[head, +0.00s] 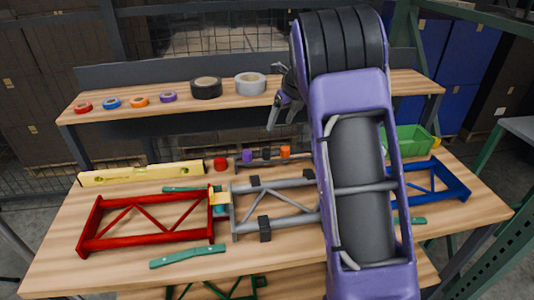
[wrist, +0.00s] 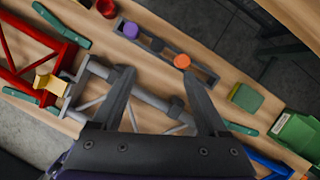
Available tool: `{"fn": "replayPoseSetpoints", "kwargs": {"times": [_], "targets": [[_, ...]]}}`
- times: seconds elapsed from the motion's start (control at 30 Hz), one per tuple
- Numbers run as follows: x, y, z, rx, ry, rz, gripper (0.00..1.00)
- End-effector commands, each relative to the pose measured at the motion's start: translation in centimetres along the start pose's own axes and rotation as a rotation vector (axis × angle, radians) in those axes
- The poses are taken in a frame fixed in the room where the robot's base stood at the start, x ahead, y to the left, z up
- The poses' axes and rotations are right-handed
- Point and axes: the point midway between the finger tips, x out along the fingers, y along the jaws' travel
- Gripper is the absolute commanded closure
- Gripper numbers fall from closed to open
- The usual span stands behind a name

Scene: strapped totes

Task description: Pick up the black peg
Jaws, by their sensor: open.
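The black peg (head: 266,153) stands between a purple peg (head: 248,155) and an orange peg (head: 285,152) in a long grey rack at the back of the workbench. In the wrist view the black peg (wrist: 157,45) shows as a small dark round top in the grey rack (wrist: 203,72), between the purple and orange tops. My gripper (head: 280,118) is above the bench, near and over the rack. In the wrist view its two dark fingers (wrist: 160,78) are spread with nothing between them; the black peg lies beyond the fingertips, apart from them.
Red (head: 88,228), grey (head: 238,212) and blue (head: 462,185) frames lie on the bench, with teal-green bars around them. A yellow level (head: 142,174), a red round piece (head: 220,164) and a green bin (head: 412,139) stand behind. Tape rolls (head: 206,87) line the raised shelf.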

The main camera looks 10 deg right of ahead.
Motion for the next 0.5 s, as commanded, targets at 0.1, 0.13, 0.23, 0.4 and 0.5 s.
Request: {"fn": "replayPoseSetpoints", "kwargs": {"times": [0.1, 0.13, 0.23, 0.4, 0.5], "targets": [[2.5, 0.1, -0.2, 0.002, 0.005, 0.003, 0.23], [3.2, 0.0, -0.2, 0.001, 0.004, 0.002, 0.23], [5.4, 0.1, -0.1, -0.001, 0.003, 0.001, 0.23], [8.9, 0.0, -0.1, -0.003, 0.002, -0.001, 0.23], [10.4, 0.1, 0.0, -0.003, 0.002, 0.0, 0.23]]}}
